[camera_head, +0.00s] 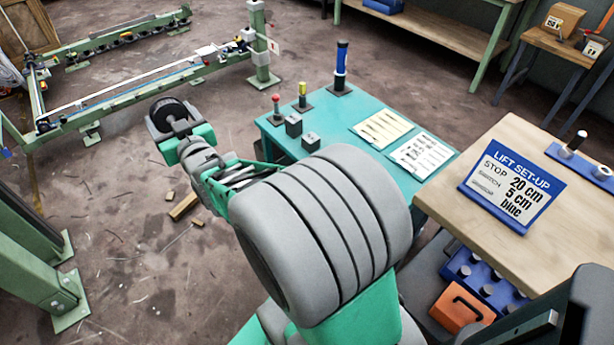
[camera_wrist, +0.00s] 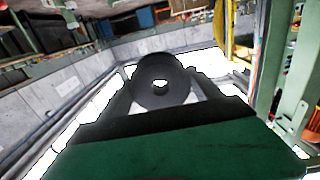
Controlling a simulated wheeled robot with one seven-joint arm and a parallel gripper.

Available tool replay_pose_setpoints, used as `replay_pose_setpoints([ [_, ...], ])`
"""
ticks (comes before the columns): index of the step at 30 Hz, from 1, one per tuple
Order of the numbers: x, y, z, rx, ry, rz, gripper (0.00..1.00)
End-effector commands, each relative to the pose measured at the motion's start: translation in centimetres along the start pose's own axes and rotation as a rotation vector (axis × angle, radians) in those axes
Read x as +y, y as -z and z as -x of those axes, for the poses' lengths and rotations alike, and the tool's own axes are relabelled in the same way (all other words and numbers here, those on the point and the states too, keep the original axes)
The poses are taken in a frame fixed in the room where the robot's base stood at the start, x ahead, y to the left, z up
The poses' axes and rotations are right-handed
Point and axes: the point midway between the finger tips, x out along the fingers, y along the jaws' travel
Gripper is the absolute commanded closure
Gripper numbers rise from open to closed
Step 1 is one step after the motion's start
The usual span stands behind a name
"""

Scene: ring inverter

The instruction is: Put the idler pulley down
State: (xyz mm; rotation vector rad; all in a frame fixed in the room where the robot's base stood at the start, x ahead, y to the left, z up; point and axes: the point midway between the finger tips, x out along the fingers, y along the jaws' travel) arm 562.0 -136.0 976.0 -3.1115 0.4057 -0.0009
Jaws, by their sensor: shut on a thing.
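The idler pulley is a black round wheel (camera_head: 168,112) at the end of my outstretched arm in the head view. In the wrist view the pulley (camera_wrist: 150,88) shows as a dark ring with a hole through its middle. My gripper (camera_head: 176,124) is shut on it and holds it in the air left of the teal table. The fingers show only partly in the wrist view, on both sides of the ring. No surface shows touching the pulley.
The teal table (camera_head: 285,152) bears small posts, grey blocks and two sheets. A wooden bench (camera_head: 500,140) with a blue lift set-up sign (camera_head: 512,185) stands at right. A green frame (camera_head: 130,98) lies behind my gripper. Wood scraps (camera_head: 184,206) lie on the floor.

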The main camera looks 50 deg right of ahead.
Motion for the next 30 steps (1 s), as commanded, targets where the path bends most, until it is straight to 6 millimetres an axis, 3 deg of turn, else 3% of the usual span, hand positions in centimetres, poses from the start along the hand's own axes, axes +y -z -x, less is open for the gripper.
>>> replay_pose_setpoints([
  [1, 2.7, -2.6, -1.8, 0.004, -0.048, 0.0, 0.75],
  [5, 10.4, -5.6, -5.7, 0.004, -0.17, -0.001, 0.75],
  [9, 19.6, -8.9, -8.3, 0.005, -0.299, 0.0, 0.75],
  [15, 32.1, -13.3, -9.2, 0.006, -0.457, 0.004, 0.75],
  [18, 36.8, -14.8, -8.8, 0.007, -0.514, 0.006, 0.75],
  [21, 39.8, -15.5, -8.3, 0.009, -0.551, 0.008, 0.75],
  [24, 41.3, -15.8, -7.9, 0.009, -0.569, 0.009, 0.75],
  [30, 40.5, -17.4, -4.5, 0.008, -0.575, 0.008, 0.75],
])
